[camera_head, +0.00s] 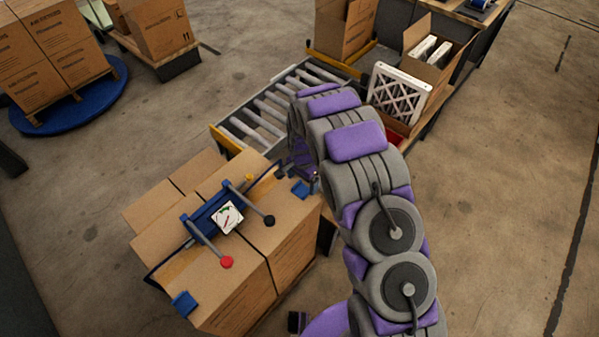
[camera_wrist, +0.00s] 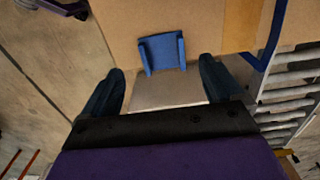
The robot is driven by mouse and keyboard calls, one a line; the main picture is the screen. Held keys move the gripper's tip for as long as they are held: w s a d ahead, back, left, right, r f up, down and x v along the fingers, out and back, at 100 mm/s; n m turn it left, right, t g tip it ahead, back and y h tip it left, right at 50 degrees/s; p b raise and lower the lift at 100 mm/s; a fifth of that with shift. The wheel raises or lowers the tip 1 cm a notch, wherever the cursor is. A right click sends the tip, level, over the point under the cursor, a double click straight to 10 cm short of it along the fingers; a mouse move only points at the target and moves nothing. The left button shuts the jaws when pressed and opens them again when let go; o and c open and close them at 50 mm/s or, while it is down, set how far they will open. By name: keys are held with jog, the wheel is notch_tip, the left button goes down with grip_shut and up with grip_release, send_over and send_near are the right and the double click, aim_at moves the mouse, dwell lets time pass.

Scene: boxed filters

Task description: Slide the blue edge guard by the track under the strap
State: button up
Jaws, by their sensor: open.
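A blue edge guard (camera_head: 300,188) sits at the top edge of the strapped cartons (camera_head: 290,232), on the side near the roller track. In the wrist view the guard (camera_wrist: 162,52) lies on the cardboard between my fingers. My gripper (camera_wrist: 162,68) is open, one finger on each side of the guard, with visible gaps. In the head view my arm partly hides the gripper. A dark blue strap (camera_wrist: 274,42) passes over the carton edge to the right of the guard, apart from it. Another blue guard (camera_head: 184,303) is at the near-left edge.
A blue tensioner with a gauge (camera_head: 228,217) and red and black knobs sits on the cartons. The roller track (camera_head: 252,125) lies behind them. A white filter (camera_head: 398,93) leans by an open box farther right.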

aim_at(300, 191)
notch_tip(300, 191, down, 4)
jog(key=shift+a+f+b, duration=0.1)
jog(key=shift+a+b, duration=0.05)
jog(key=shift+b, duration=0.15)
jog(key=shift+a+f, duration=0.35)
jog(key=shift+a, duration=0.05)
jog(key=shift+d, duration=0.25)
jog(key=shift+c, duration=0.3)
jog(key=shift+d, duration=0.1)
jog(key=c, duration=1.1)
